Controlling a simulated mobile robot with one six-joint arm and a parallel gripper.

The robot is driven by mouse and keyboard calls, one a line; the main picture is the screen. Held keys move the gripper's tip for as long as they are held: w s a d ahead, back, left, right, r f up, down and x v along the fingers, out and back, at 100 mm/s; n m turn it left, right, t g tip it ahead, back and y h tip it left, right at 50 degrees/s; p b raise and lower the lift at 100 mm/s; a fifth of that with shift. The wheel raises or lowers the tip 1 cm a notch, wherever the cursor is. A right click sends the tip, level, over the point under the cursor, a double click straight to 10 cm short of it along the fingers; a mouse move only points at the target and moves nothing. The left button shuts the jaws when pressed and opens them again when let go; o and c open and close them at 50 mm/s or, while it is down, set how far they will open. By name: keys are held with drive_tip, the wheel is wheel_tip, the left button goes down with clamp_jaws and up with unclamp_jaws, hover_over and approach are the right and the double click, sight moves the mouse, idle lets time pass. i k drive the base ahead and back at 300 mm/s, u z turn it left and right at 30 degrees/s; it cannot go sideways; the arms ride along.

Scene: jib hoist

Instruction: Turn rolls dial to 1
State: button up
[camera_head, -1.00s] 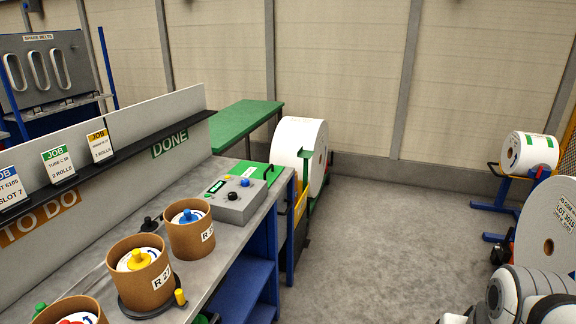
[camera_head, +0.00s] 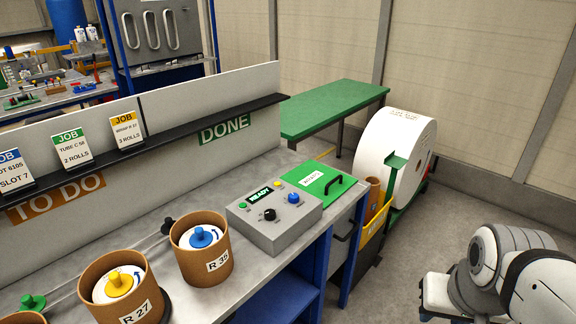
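A grey control box (camera_head: 274,218) sits on the bench and shows a lit display reading READY (camera_head: 259,194). Its sloped top carries a black knob (camera_head: 269,214) and a blue knob (camera_head: 293,198), with a small green button and a small yellow one. I cannot read any dial label or setting, so I cannot tell which knob is the rolls dial. White links of my arm show at the lower right, apart from the box. My gripper is not in view.
Cardboard tubes R 27 (camera_head: 115,291) and R 35 (camera_head: 202,251) stand left of the box. A green lid with a black handle (camera_head: 334,185) lies to its right. Job cards (camera_head: 128,130) stand on the ledge behind. A large white roll (camera_head: 394,155) stands beyond the bench.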

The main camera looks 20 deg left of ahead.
sight(293, 198)
drive_tip(key=u, duration=0.5)
drive_tip(key=i, duration=0.75)
drive_tip(key=u, duration=0.3)
drive_tip(key=k, duration=0.8)
drive_tip(key=u, duration=0.2)
drive_tip(key=i, duration=0.8)
drive_tip(key=z, duration=0.05)
